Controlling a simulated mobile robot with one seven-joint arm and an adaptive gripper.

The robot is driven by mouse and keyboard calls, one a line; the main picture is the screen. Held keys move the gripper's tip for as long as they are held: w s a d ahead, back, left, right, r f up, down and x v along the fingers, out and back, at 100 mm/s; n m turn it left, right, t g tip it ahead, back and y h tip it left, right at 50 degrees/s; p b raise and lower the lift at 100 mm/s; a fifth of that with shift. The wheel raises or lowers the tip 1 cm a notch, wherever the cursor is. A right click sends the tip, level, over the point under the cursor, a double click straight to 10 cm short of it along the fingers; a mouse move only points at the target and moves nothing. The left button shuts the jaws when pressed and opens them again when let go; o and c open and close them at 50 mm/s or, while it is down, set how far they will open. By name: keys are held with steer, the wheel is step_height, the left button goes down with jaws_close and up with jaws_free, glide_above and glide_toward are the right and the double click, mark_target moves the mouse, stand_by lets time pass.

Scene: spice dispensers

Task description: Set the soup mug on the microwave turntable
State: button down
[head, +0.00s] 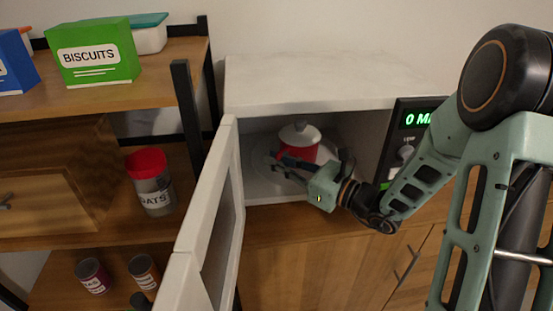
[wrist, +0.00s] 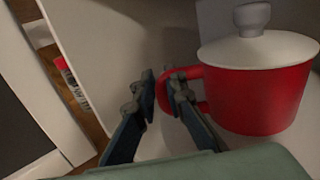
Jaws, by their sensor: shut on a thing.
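The red soup mug (wrist: 262,97) has a white lid with a grey knob and looks upright. In the head view the mug (head: 298,152) is inside the open microwave (head: 310,80), over the round turntable (head: 262,160). I cannot tell whether its base touches the turntable. My gripper (head: 285,167) reaches into the microwave from the front right. In the wrist view my gripper (wrist: 166,91) is shut on the mug's red handle, with one finger on each side of it. The mug's lower front is partly hidden by my gripper in the head view.
The microwave door (head: 212,225) hangs open at the left. The control panel (head: 412,125) is right of the opening. A shelf (head: 150,68) at the left holds a green biscuits box (head: 93,52) and an oats jar (head: 150,183).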

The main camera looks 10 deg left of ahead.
steer(key=c, duration=1.9)
jaws_free()
steer(key=shift+f, duration=0.1)
steer(key=shift+f, duration=0.1)
steer(key=shift+d, duration=0.15)
